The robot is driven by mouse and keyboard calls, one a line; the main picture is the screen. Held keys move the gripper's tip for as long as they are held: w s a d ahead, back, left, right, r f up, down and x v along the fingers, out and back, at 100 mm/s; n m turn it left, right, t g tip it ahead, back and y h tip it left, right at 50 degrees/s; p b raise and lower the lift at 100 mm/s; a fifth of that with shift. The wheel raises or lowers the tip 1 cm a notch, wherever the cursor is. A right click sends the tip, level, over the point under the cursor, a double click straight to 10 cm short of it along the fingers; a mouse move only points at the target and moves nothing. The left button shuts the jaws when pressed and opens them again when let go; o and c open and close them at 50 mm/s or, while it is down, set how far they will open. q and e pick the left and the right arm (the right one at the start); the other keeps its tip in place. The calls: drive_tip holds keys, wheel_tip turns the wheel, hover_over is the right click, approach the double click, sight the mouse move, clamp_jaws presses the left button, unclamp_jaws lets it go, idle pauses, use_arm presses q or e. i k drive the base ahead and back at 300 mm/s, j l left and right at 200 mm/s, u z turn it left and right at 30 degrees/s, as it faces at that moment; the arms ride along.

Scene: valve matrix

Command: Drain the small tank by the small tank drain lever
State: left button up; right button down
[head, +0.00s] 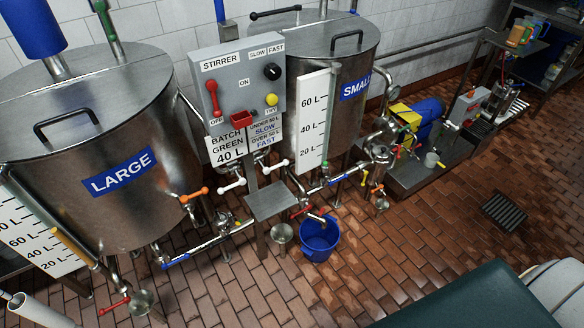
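The small tank (345,75) is a steel cylinder with a blue SMALL label, standing at the upper middle in the head view. A white level gauge (313,120) marked 20 L to 60 L stands at its front. Low in front of it, a red lever (301,211) sits on a short pipe with a spout above a blue bucket (319,240). No label on this lever is readable, but its place fits the small tank drain lever. I cannot tell its exact valve position or see any liquid flowing. Neither of my grippers is in view.
The large tank (105,140) stands at left, with another red lever (114,305) low down. A stirrer panel (240,85) and a batch sign reading GREEN 40 L (227,148) stand between the tanks. White and orange levers crowd the pipes. Brick floor (400,240) is clear in front.

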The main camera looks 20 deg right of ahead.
sight(299, 213)
drive_tip(key=l+z, duration=0.15)
drive_tip(key=z, duration=0.2)
drive_tip(key=i+l+z, duration=0.1)
drive_tip(key=z, duration=0.2)
